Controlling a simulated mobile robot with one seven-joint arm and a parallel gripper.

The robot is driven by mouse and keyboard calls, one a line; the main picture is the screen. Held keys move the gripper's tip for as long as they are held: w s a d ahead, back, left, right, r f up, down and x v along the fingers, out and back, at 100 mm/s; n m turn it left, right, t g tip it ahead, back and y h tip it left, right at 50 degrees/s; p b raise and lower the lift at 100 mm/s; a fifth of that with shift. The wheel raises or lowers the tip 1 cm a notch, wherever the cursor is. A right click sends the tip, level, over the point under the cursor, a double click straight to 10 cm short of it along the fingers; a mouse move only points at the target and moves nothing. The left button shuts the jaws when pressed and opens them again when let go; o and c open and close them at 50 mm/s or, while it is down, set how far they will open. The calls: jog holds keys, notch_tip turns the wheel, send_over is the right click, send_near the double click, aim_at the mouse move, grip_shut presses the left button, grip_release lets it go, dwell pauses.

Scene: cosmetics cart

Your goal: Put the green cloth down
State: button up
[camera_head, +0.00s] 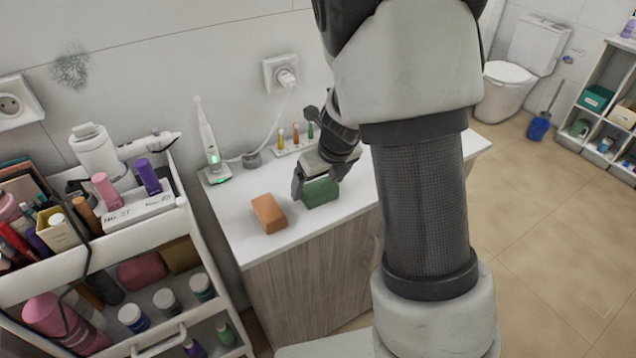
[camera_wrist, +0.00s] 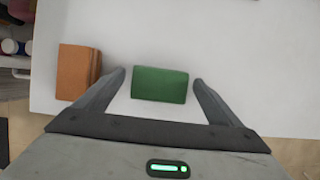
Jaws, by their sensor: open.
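The green cloth (camera_head: 321,192) is a folded block lying on the white counter top. In the wrist view the green cloth (camera_wrist: 160,85) lies between my two fingers, with a gap on each side. My gripper (camera_head: 318,186) is open and reaches down around the cloth, low over the counter. In the wrist view my gripper (camera_wrist: 160,82) has its fingers spread wider than the cloth and touching nothing that I can see. My arm hides part of the counter's right side.
An orange folded cloth (camera_head: 269,213) lies close to the left of the green one. A charging toothbrush (camera_head: 207,140) and a small holder with coloured items (camera_head: 296,142) stand behind. A loaded cosmetics cart (camera_head: 150,225) is at left. The counter's front edge is near.

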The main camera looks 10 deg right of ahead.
jog(key=p+v, duration=0.5)
jog(key=v, duration=0.6)
notch_tip(320, 180, up, 11)
jog(key=m+t, duration=0.5)
jog(key=m, duration=0.5)
send_over(330, 181)
jog(key=s+d+r+m+t+h, duration=0.25)
jog(key=d+r+m+h, duration=0.2)
jog(key=r+m, duration=0.45)
jog(key=s+d+m+g, duration=0.1)
jog(key=s+m+g, duration=0.3)
jog(key=s+m, duration=1)
jog(key=s+a+m+g+y+p, duration=0.2)
jog(key=s+a+m+y+p, duration=0.1)
jog(key=s+a+m, duration=0.3)
jog(key=shift+s+a+m, duration=0.3)
jog(key=shift+s+a, duration=1.05)
jog(key=shift+s, duration=0.3)
